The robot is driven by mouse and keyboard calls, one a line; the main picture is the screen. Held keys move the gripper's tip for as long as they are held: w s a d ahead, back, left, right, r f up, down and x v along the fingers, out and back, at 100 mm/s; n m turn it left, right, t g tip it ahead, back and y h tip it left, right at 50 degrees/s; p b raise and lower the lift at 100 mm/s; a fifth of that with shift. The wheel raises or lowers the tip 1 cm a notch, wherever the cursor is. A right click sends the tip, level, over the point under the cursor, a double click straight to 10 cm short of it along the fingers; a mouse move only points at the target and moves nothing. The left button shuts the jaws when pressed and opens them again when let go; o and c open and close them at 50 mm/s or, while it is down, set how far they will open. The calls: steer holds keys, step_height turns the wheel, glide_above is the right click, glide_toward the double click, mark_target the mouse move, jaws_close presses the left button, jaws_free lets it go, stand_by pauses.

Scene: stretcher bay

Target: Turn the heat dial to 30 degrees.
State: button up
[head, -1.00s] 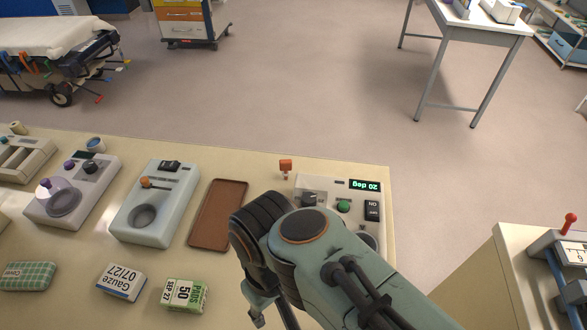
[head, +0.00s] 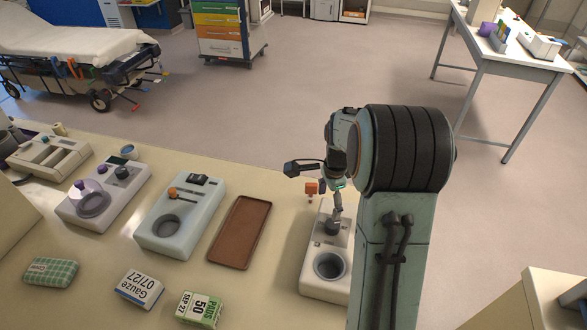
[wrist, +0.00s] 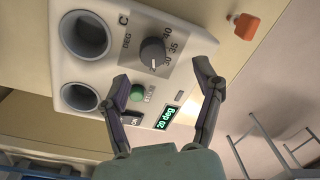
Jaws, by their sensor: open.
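The heat dial (wrist: 153,53) is a dark round knob on the panel of a pale warmer unit (head: 312,287), with "DEG C" and numbers such as 35 and 40 around it.
A green button (wrist: 137,92) and a dark switch sit beside the dial; two round wells (wrist: 82,33) are on the panel's other side.

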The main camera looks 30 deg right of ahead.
mark_target(333, 224)
steer(key=shift+s+d+f, duration=0.55)
steer(key=shift+s+f, duration=0.05)
steer(key=shift+f, duration=0.15)
steer(key=shift+d+f+m, duration=0.1)
steer(key=shift+f+m, duration=0.2)
step_height(333, 224, down, 6)
steer(key=shift+w+r, duration=0.1)
steer(key=c, duration=1.2)
